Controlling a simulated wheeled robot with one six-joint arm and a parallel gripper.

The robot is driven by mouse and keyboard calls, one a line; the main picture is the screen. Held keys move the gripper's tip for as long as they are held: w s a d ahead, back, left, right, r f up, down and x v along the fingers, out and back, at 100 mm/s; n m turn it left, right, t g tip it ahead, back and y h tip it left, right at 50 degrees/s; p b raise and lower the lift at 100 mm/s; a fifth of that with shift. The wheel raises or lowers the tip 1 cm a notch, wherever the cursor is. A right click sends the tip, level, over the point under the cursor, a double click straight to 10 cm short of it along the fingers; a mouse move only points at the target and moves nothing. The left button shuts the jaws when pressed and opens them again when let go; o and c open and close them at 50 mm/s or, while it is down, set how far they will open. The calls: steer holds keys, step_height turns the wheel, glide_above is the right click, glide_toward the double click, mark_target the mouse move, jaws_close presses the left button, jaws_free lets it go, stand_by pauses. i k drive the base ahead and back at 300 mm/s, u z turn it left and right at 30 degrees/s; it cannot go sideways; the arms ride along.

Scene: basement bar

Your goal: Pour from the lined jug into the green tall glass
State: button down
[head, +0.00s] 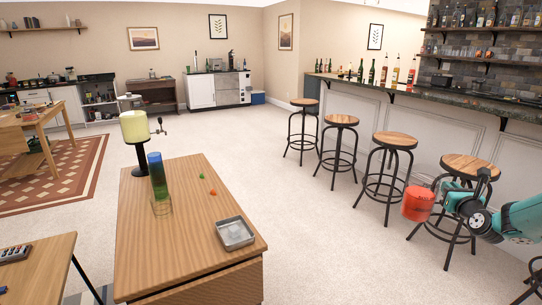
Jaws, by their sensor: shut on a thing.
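My gripper (436,205) is at the right, in front of the bar stools, well away from the wooden table. It is shut on a red-orange jug (417,204), held in the air and slightly tilted. Lines on the jug are too small to tell, and its inside is hidden. A tall cylinder, blue above and green below (157,172), stands upright on the wooden table (185,258); it looks like the green tall glass. A small clear vessel with a thin outline (162,208) stands just in front of it, overlapping it in view.
A drink dispenser with a pale yellow tank (134,127) and tap stands behind the glass. A grey square tray (235,233) and two small balls, red (213,192) and green (201,176), are on the table. Several stools (469,168) line the bar. Open carpet lies between table and stools.

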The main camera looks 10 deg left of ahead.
mark_target(157, 171)
steer(key=z, duration=1)
steer(key=i, duration=1.6)
steer(key=u, duration=3.45)
steer(key=i, duration=0.3)
